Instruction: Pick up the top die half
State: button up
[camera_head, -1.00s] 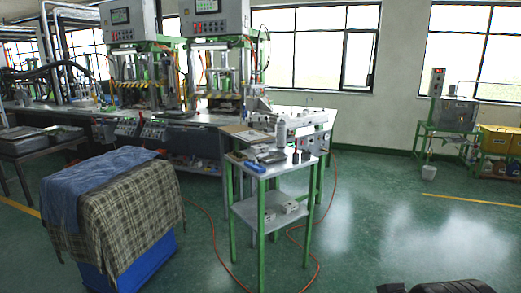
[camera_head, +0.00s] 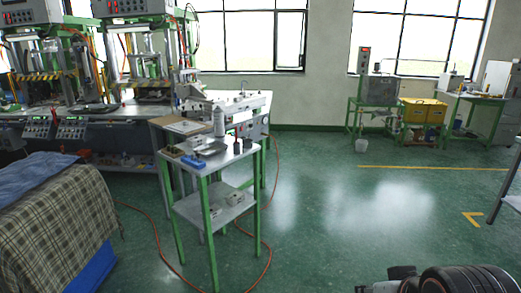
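The top die half cannot be told for certain at this distance. Small grey metal blocks (camera_head: 231,196) lie on the lower shelf of a small green-legged table (camera_head: 228,160) near the middle. A grey metal piece (camera_head: 207,147) lies on its upper top, with a blue item (camera_head: 193,161) at the front left. Dark rounded parts of my own arm show at the bottom right edge, well apart from the table. My gripper's fingers are not seen.
A cloth-covered blue bin (camera_head: 92,270) stands at the left front. Green-framed presses stand on the workbench behind. An orange hose (camera_head: 155,235) runs over the floor around the table. The floor to the right is open.

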aim_at(193, 141)
jog(key=i+j+z, duration=0.25)
jog(key=i+j, duration=0.15)
jog(key=j, duration=0.25)
jog(key=i+j+z, duration=0.15)
jog(key=j, duration=0.2)
jog(key=i+j+z, duration=0.1)
jog(key=j, duration=0.25)
jog(key=i+j+z, duration=0.15)
jog(key=i+j, duration=0.15)
jog(key=i+j+z, duration=0.1)
jog(key=j, duration=0.4)
jog(key=i+j, duration=0.15)
jog(key=j, duration=0.25)
jog(key=i+j, duration=0.1)
jog(key=j, duration=0.3)
jog(key=i+j, duration=0.15)
jog(key=j, duration=0.25)
jog(key=i+j, duration=0.15)
jog(key=j, duration=0.25)
jog(key=i+j, duration=0.15)
jog(key=j, duration=0.25)
jog(key=i+j, duration=0.1)
jog(key=j, duration=0.3)
jog(key=i+j, duration=0.15)
jog(key=j, duration=0.3)
jog(key=l+z, duration=0.05)
